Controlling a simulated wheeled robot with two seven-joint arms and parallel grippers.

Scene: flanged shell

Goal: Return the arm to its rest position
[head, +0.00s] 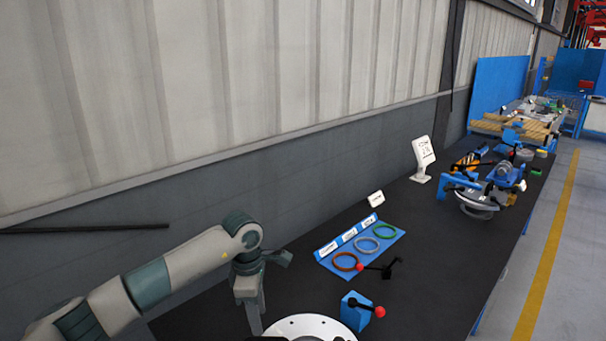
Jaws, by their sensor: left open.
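My left arm (170,270) reaches in from the lower left and bends down at its wrist. My left gripper (257,318) points down over the dark table, left of a pale flanged disc (305,325) that is cut off by the bottom edge. The gripper is open and I see nothing between its fingers. Its fingertips are close to the disc in the picture; I cannot tell whether they touch it. My right gripper is not in view.
A blue tray (388,245) with orange, grey and green rings lies right of the gripper. A blue block with a red-knobbed lever (355,310) stands nearer. A white sign (422,155) and a blue clamped fixture (490,190) stand farther back. The table (430,270) is clear at right.

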